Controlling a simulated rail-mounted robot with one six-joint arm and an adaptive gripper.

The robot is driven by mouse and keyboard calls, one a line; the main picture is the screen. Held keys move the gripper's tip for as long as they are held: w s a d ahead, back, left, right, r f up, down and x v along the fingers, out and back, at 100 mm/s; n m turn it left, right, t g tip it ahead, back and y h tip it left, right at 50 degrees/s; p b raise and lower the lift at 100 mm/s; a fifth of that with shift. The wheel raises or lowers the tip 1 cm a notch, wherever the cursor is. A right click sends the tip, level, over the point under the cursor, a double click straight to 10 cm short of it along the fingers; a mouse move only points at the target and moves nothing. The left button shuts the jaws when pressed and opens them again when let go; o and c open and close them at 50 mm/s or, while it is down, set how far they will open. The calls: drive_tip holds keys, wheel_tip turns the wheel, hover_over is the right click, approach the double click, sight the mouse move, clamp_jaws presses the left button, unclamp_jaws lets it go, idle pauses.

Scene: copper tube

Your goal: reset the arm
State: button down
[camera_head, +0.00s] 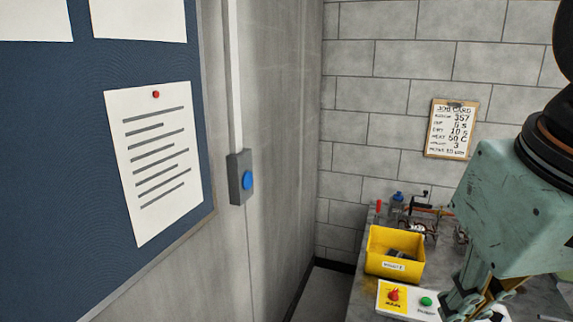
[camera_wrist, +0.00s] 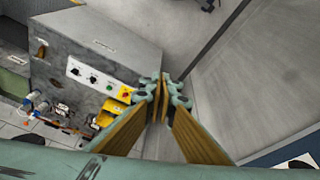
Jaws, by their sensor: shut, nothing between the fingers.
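My gripper (camera_wrist: 160,92) shows in the wrist view with its two fingers closed together and nothing between them. It hangs in the air, apart from the workbench (camera_wrist: 130,40) seen behind it to the left. In the head view my teal arm fills the right side, and its lower end covers part of the bench. The fingertips are not clear there.
A yellow bin (camera_head: 395,255) and a white panel with a green button (camera_head: 426,301) are on the bench. A job card (camera_head: 451,128) hangs on the block wall. A blue wall button (camera_head: 247,180) and a notice board (camera_head: 60,180) are at left.

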drive_tip(key=shift+s+a+f+t, duration=0.15)
drive_tip(key=shift+s+f, duration=0.35)
drive_tip(key=shift+s, duration=0.3)
drive_tip(key=shift+s+a+f+t, duration=0.15)
drive_tip(key=shift+s+f, duration=0.3)
drive_tip(key=shift+s, duration=0.35)
